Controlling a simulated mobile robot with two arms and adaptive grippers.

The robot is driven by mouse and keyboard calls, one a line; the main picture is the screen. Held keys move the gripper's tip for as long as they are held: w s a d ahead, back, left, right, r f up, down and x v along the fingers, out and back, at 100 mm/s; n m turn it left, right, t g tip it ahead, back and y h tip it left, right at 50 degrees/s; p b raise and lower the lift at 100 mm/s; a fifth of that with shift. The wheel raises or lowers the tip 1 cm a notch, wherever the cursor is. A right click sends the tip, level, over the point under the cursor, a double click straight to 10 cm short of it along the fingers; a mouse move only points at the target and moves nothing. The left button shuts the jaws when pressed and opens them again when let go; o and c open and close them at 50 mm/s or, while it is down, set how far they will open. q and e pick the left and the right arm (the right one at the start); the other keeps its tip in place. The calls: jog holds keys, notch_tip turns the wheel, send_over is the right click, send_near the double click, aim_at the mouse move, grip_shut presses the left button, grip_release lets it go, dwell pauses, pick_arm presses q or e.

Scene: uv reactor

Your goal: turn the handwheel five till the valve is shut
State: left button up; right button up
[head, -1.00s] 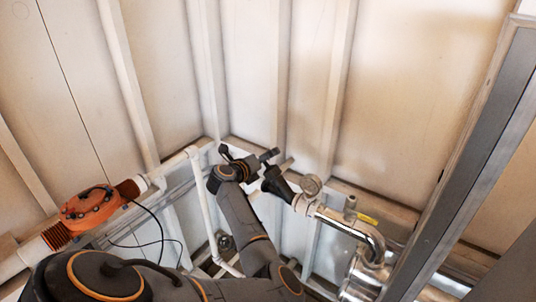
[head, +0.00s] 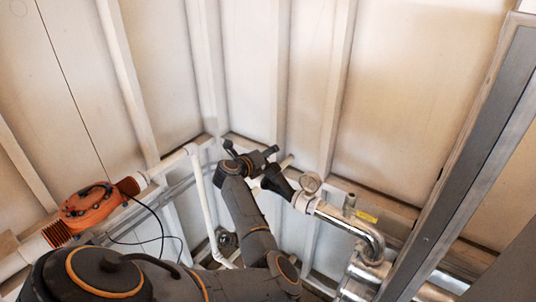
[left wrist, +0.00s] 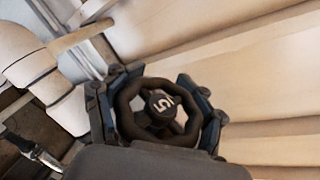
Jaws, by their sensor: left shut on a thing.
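Handwheel five (left wrist: 127,95) is a dark round wheel with a pale "5" on its hub, in the middle of the left wrist view. My left gripper (left wrist: 153,100) has a finger on either side of the wheel and is shut on its rim. In the head view my left arm reaches to the back corner, where its gripper (head: 264,160) is at the pipework. I cannot make out the wheel clearly there. My right gripper is in neither view.
A white pipe with a round gauge (head: 310,182) and a shiny metal pipe elbow (head: 372,242) lie right of the gripper. An orange housing (head: 92,207) is on the left pipe. Ribbed walls close in behind, and a grey beam (head: 462,160) stands at right.

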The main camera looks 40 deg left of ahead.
aim_at(272, 162)
pick_arm(q)
jog(key=shift+f, duration=0.25)
jog(key=shift+c, duration=0.5)
jog(key=d+m+h+b, duration=0.1)
jog(key=m+h+b, duration=0.4)
jog(key=h+b, duration=0.2)
jog(key=s+d+r+m+h+b, duration=0.1)
jog(key=m+h+b, duration=0.5)
jog(key=b, duration=0.4)
jog(key=d+r+m+h+b, duration=0.1)
jog(key=m+h+b, duration=0.4)
jog(key=h+b, duration=0.3)
jog(key=shift+s+r+m+t+b, duration=0.15)
jog(key=shift+s+m+t+b, duration=0.15)
jog(key=shift+m, duration=0.1)
jog(key=shift+s+d+r+m+g+h+b, duration=0.1)
jog(key=shift+r+m+g+h+b, duration=0.1)
jog(key=shift+m+g+h+b, duration=0.4)
jog(key=shift+r, duration=0.1)
